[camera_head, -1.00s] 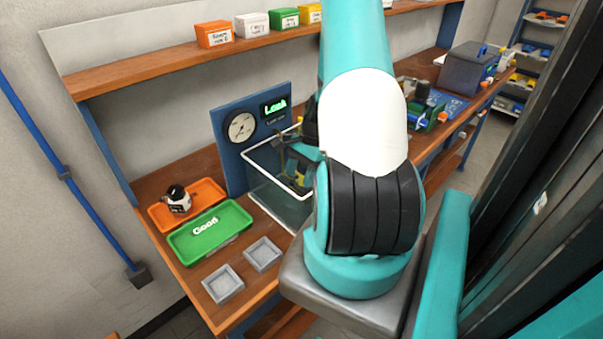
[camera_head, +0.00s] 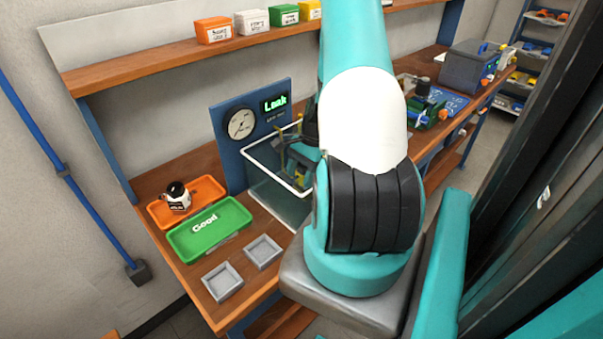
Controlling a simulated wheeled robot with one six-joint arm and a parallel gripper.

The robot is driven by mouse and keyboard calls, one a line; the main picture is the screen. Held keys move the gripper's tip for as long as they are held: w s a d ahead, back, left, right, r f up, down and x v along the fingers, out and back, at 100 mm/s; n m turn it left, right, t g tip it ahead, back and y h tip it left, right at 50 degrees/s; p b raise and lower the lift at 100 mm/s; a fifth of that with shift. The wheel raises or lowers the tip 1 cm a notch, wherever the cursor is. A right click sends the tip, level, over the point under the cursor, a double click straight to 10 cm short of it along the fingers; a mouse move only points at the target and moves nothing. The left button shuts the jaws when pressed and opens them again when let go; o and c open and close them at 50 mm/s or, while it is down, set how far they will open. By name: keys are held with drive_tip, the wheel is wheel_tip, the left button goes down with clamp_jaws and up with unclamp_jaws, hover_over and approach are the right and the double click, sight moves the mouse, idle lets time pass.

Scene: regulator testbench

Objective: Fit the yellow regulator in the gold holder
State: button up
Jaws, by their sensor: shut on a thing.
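My gripper (camera_head: 291,163) is at the glass tank (camera_head: 277,195) with the white rim, in front of the blue gauge panel (camera_head: 228,152). My arm covers much of it. A small yellow piece (camera_head: 300,170) shows at the jaws, which are shut on it; it appears to be the yellow regulator, mostly hidden. I cannot pick out the gold holder; it may be behind my arm or among the small parts on the right of the bench.
The panel has a dial and a green display reading "Leak". An orange tray (camera_head: 160,212) holds a black-and-white item (camera_head: 177,196). A green "Good" tray (camera_head: 181,243) and two grey square trays (camera_head: 222,281) are empty. A dark box (camera_head: 466,67) stands far right.

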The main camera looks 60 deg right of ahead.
drive_tip(key=shift+f, duration=0.1)
idle(0.3)
drive_tip(key=o, duration=1.6)
drive_tip(key=shift+r+p, duration=3.4)
drive_tip(key=shift+r, duration=0.6)
drive_tip(key=shift+r, duration=0.1)
